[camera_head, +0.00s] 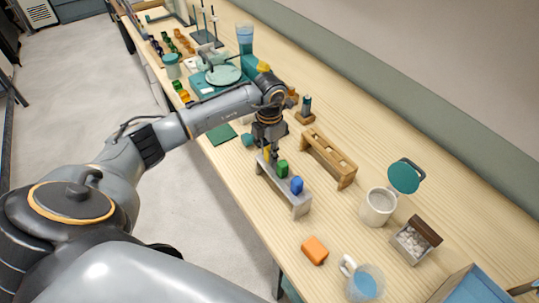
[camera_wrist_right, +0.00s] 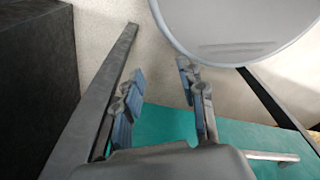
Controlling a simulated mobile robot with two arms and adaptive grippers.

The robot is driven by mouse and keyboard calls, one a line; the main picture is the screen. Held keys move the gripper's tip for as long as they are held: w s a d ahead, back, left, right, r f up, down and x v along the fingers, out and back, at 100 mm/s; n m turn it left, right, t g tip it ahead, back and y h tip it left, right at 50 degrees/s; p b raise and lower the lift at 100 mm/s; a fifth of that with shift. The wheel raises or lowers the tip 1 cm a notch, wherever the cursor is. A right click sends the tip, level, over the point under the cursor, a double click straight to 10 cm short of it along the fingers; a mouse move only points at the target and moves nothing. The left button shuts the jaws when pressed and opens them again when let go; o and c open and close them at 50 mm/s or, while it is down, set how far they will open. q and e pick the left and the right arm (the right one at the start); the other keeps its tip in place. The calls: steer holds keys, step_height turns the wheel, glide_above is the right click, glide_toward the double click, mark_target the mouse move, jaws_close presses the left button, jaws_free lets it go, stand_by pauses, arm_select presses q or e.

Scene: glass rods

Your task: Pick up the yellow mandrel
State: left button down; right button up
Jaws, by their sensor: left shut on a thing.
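My left gripper (camera_head: 267,150) points down at the left end of a grey rack (camera_head: 299,204) and is shut on the yellow mandrel (camera_head: 266,154). Only a small part of the mandrel shows beside the fingers; its lower end is hidden, so I cannot tell whether it still sits in the rack. A green mandrel (camera_head: 282,168) and a blue mandrel (camera_head: 296,185) stand in the same rack, to the right of the gripper. My right gripper (camera_wrist_right: 160,92) shows in the right wrist view, open, with nothing between its fingers.
A wooden rack (camera_head: 346,178) stands behind the grey one. An orange block (camera_head: 314,250), a white mug (camera_head: 377,207), a clear jug with blue contents (camera_head: 365,284) and a small box of white pieces (camera_head: 412,244) are to the right. Bare table lies between them.

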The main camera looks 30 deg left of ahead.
arm_select(q)
steer(key=shift+r, duration=0.15)
steer(key=shift+r+b, duration=0.3)
steer(key=shift+r, duration=0.05)
step_height(320, 180, up, 8)
steer(key=b, duration=0.2)
steer(key=shift+f+b, duration=0.15)
steer(key=shift+b, duration=0.2)
steer(key=shift+r, duration=0.7)
steer(key=shift+d, duration=0.1)
